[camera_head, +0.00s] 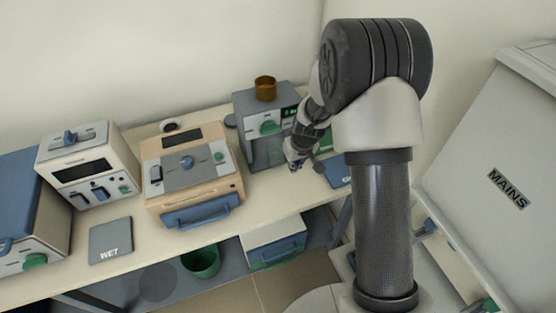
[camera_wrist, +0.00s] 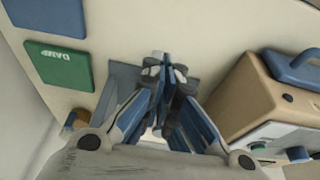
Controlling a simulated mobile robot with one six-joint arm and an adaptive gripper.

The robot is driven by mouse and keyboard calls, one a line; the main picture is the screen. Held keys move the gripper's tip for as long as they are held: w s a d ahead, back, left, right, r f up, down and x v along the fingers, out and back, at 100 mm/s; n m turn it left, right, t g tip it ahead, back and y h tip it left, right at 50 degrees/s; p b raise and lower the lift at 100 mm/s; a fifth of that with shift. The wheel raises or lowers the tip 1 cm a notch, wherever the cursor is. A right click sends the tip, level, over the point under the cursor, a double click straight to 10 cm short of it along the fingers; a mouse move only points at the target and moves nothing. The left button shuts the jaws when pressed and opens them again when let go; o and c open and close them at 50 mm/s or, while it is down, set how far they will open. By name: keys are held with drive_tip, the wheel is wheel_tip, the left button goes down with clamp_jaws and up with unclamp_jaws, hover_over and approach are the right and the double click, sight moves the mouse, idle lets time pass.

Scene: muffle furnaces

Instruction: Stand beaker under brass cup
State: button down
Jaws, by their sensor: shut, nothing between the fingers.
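The brass cup (camera_head: 265,88) stands upright on top of a grey boxy device (camera_head: 264,152) with a green knob in the head view. A small brass-coloured piece shows at the left in the wrist view (camera_wrist: 72,122), partly hidden by my gripper; I cannot tell if it is the cup. My gripper (camera_head: 295,163) is just right of the grey device, low over the bench. In the wrist view, my gripper (camera_wrist: 167,64) has its fingers together with nothing seen between them. I cannot make out a beaker in either view.
A tan furnace (camera_head: 192,177), a cream device (camera_head: 90,165) and a WET pad (camera_head: 110,240) stand left. A green DAMP pad (camera_wrist: 58,66) and blue pad (camera_wrist: 52,14) lie near my gripper. A green bin (camera_head: 201,261) is on the lower shelf. A MAINS cabinet (camera_head: 492,170) is right.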

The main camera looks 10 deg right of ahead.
sight(276, 153)
drive_tip(key=b+x, duration=0.2)
drive_tip(key=x, duration=0.8)
drive_tip(key=shift+s+f+b, duration=0.1)
drive_tip(key=shift+f+b, duration=0.1)
drive_tip(key=shift+b, duration=0.15)
drive_tip(key=w, duration=0.3)
drive_tip(key=shift+w+a+f, duration=0.1)
drive_tip(key=shift+a+f, duration=0.1)
drive_tip(key=shift+a, duration=0.1)
drive_tip(key=shift+w+a, duration=0.1)
drive_tip(key=shift+w, duration=0.4)
